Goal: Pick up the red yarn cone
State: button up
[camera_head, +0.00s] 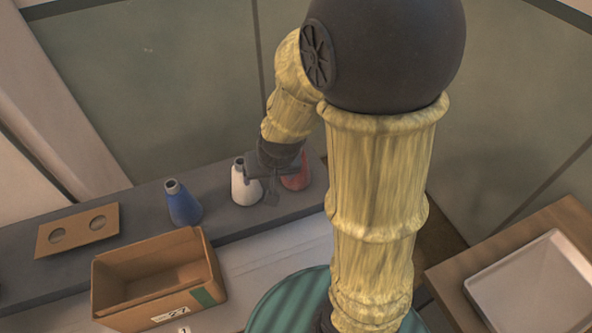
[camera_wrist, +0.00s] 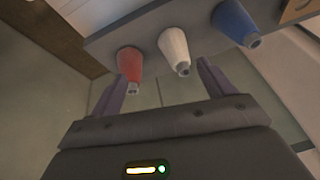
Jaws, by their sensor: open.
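The red yarn cone (camera_head: 298,178) stands on the grey shelf in the head view, partly hidden behind my gripper (camera_head: 270,188). In the wrist view the red cone (camera_wrist: 129,64) shows near the left finger. My gripper (camera_wrist: 162,72) is open, with nothing held between its two fingers. A white cone (camera_wrist: 173,46) appears between the fingers' directions, beyond them. In the head view the white cone (camera_head: 245,184) stands just left of my gripper. I cannot tell whether a finger touches either cone.
A blue cone (camera_head: 182,204) stands farther left on the grey shelf (camera_head: 230,216). A brown board with two round holes (camera_head: 77,231) lies at the left. An open cardboard box (camera_head: 158,280) sits in front. A white tray (camera_head: 535,285) lies on a wooden table at the right.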

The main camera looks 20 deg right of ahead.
jog(key=w+d+f+m+t+h+b, duration=0.2)
jog(key=w+f+m+h, duration=0.8)
jog(key=w+f+h, duration=0.1)
jog(key=shift+w+m+h+b, duration=0.35)
jog(key=shift+w+h, duration=0.55)
jog(key=shift+w, duration=0.2)
jog(key=shift+d, duration=0.1)
jog(key=p+x, duration=0.2)
jog(key=x, duration=0.9)
jog(key=shift+w+f, duration=0.1)
jog(key=shift+w+d+f, duration=0.2)
jog(key=shift+d+f, duration=0.05)
jog(key=shift+d, duration=0.15)
jog(key=shift+d+p, duration=0.1)
jog(key=shift+p, duration=0.25)
